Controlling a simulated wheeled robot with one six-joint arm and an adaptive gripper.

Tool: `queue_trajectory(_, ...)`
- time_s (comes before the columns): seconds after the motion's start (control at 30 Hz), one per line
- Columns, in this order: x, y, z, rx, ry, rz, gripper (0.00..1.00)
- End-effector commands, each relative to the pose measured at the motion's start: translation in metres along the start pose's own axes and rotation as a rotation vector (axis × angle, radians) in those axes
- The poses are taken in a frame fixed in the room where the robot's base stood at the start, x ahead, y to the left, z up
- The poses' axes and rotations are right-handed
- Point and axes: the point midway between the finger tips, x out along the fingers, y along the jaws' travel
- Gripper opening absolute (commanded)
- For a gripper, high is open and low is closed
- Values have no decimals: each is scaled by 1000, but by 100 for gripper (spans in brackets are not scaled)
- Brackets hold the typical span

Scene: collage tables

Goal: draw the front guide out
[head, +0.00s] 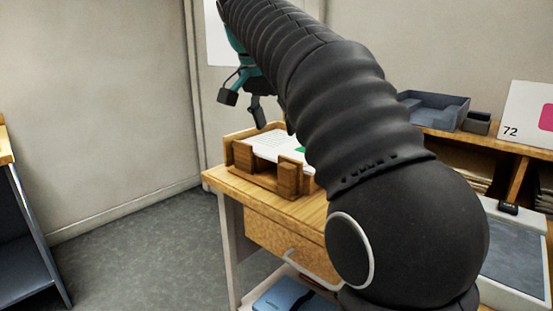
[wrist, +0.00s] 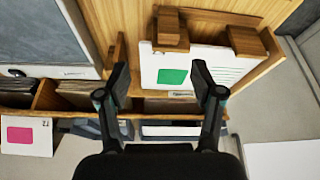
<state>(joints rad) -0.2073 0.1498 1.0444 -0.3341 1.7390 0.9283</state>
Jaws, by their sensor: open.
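A wooden paper holder (head: 243,157) stands at the near left end of the wooden table. It holds a white sheet (head: 275,145) with a green patch; the sheet also shows in the wrist view (wrist: 215,62). At the holder's front side are wooden block-like pieces (head: 289,179), which look like the front guide; in the wrist view they are at the sheet's top edge (wrist: 171,30). My gripper (head: 244,106) is open and empty above the holder. My arm hides the holder's right part.
A grey tray (head: 434,109) and a card marked 72 (head: 525,115) stand on the back shelf. A grey-screened device (head: 515,255) lies at the right. A blue item (head: 285,297) sits under the table. The floor to the left is clear.

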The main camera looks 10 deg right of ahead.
Motion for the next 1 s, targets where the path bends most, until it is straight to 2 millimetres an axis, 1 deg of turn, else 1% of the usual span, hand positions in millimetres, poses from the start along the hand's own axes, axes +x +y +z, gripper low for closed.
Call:
queue_trajectory(0.03, -3, -8, -5, 30, 3, 10, 67)
queue_trajectory(0.13, -7, -17, -9, 81, 5, 28, 67)
queue_trajectory(0.27, -9, -22, -11, 117, 9, 39, 67)
queue_trajectory(0.37, -3, -22, -11, 125, 9, 42, 67)
queue_trajectory(0.47, 10, -21, -11, 126, 9, 43, 67)
queue_trajectory(0.8, 72, -18, -11, 124, 8, 42, 67)
queue_trajectory(1.0, 104, -17, -12, 124, 8, 42, 67)
